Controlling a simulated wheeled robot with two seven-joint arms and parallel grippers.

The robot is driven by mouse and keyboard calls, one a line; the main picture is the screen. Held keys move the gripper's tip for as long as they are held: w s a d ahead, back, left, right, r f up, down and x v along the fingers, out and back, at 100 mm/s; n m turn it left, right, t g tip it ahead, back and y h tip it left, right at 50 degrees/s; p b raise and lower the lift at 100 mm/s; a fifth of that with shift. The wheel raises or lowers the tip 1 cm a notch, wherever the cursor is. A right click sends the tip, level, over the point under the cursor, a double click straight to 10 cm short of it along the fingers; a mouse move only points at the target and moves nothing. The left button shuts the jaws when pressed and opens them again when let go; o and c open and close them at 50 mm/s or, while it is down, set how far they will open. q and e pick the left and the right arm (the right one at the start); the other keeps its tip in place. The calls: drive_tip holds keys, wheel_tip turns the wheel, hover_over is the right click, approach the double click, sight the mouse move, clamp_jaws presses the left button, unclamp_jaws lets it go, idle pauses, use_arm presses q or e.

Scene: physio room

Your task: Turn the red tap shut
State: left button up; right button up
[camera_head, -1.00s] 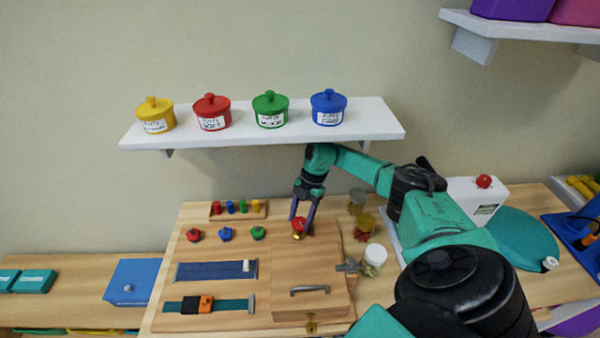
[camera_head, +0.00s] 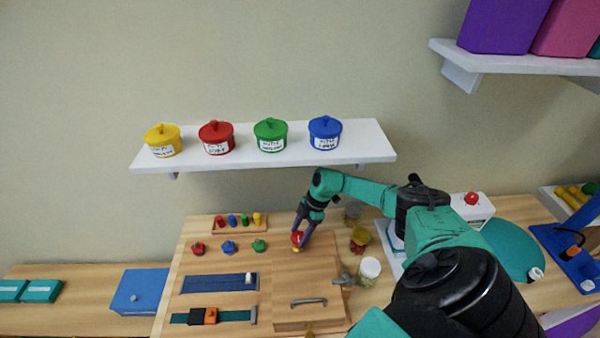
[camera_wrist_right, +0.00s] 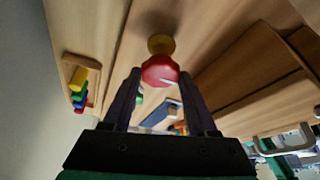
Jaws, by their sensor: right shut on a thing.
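The red tap (camera_head: 297,237) is a small red faceted knob on a brassy yellow base, on the wooden board left of the jars. In the right wrist view the red tap (camera_wrist_right: 160,71) shows a white line on its face, with the yellow base (camera_wrist_right: 161,44) beyond it. My right gripper (camera_head: 301,233) is at the tap, its dark fingers coming down from above. In the wrist view the fingertips of my right gripper (camera_wrist_right: 160,79) are on either side of the red knob, shut on it. My left gripper is not in view.
A rack of coloured pegs (camera_head: 240,223) and red, blue and green knobs (camera_head: 229,247) are to the left. A lidded wooden box (camera_head: 308,285) with a grey handle is in front. Jars (camera_head: 369,271) stand close on the right. A white shelf (camera_head: 262,160) with pots hangs above.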

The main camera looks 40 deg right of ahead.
drive_tip(key=o, duration=1.4)
